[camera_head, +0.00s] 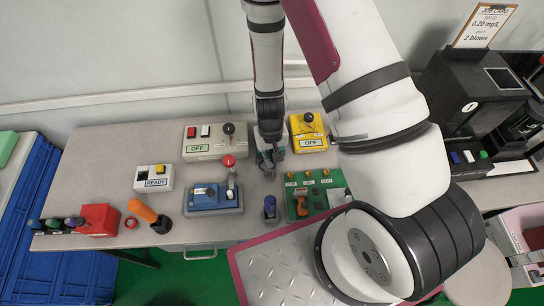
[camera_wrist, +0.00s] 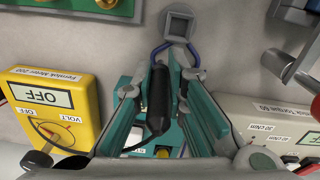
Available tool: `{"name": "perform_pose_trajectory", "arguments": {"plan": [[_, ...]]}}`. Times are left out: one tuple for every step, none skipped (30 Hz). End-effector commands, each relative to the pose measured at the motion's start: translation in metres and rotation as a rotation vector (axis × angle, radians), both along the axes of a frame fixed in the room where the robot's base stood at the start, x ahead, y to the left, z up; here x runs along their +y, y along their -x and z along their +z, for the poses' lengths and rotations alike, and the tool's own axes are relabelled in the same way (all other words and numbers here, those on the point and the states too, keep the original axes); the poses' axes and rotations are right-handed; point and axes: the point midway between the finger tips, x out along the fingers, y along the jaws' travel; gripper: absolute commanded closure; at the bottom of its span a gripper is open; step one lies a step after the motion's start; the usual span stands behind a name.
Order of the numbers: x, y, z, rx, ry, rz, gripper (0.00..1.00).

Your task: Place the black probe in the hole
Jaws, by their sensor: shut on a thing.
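My gripper (camera_head: 268,158) is above the middle of the table, between the grey OFF box and the yellow meter. In the wrist view its teal fingers (camera_wrist: 172,75) are closed around the black probe (camera_wrist: 158,98). A thin dark cable runs from the probe's lower end. A grey square holder with a dark square hole (camera_wrist: 178,25) is just beyond the fingertips, with a blue loop below it. The probe appears apart from the hole. In the head view the small dark-blue holder (camera_head: 270,207) stands in front of my gripper. The probe cannot be made out there.
The yellow meter (camera_head: 307,143) and grey OFF box (camera_head: 199,151) flank my gripper. A green board (camera_head: 296,208) and blue box with a red-knobbed lever (camera_head: 213,200) flank the holder. A partly teal device (camera_wrist: 168,138) lies below the fingers. Bare table shows around the holder.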

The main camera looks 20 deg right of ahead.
Motion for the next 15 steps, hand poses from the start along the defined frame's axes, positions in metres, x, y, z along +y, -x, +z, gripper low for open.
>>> {"name": "perform_pose_trajectory", "arguments": {"plan": [[-0.0001, 0.0004, -0.0047, 0.001, 0.000, -0.001, 1.00], [-0.0001, 0.0002, -0.0064, 0.000, 0.000, -0.001, 1.00], [-0.0001, 0.0000, -0.0080, -0.001, 0.000, -0.001, 1.00], [0.0000, -0.0002, -0.0086, -0.001, 0.000, -0.001, 1.00], [0.0000, -0.0003, -0.0088, -0.001, 0.000, 0.000, 1.00], [0.0001, -0.0004, -0.0087, -0.002, 0.000, 0.000, 1.00], [0.0001, -0.0004, -0.0085, -0.002, 0.000, 0.000, 1.00], [0.0001, -0.0004, -0.0085, -0.002, 0.000, 0.000, 1.00], [0.0001, -0.0004, -0.0084, -0.002, 0.000, 0.000, 1.00], [0.0001, -0.0004, -0.0084, -0.002, 0.000, 0.000, 1.00], [0.0000, -0.0003, -0.0085, -0.001, 0.000, 0.000, 1.00], [0.0001, -0.0003, -0.0091, -0.001, 0.000, 0.000, 1.00], [0.0000, -0.0002, -0.0099, -0.001, 0.000, 0.000, 1.00], [-0.0001, -0.0003, -0.0108, -0.001, 0.000, 0.000, 1.00], [0.0000, -0.0004, -0.0114, -0.001, 0.000, 0.000, 0.85]]}}
